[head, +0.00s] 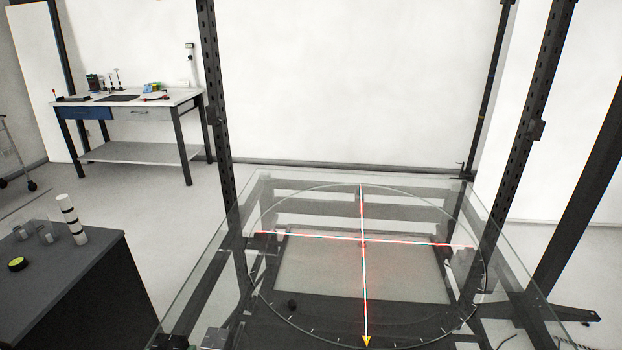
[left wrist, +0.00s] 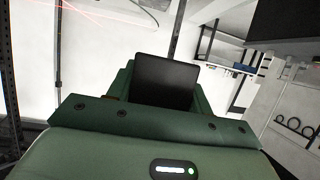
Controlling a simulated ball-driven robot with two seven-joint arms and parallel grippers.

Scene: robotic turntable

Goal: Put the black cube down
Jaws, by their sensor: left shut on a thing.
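In the left wrist view my left gripper (left wrist: 163,92) has a green body and green fingers. It is shut on the black cube (left wrist: 165,76), which shows as a dark, flat face between the fingers. In the head view I cannot clearly make out the left gripper or the cube. The glass turntable (head: 410,205) fills the middle of the head view, with a glowing red-and-white cross and a yellow arrow (head: 366,341) at its near edge. My right gripper is not in view.
Dark uprights (head: 215,110) stand around the glass. A grey cabinet (head: 95,265) at the left bears a striped cylinder (head: 72,220) and a yellow-topped disc (head: 17,264). A workbench (head: 130,100) stands farther back.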

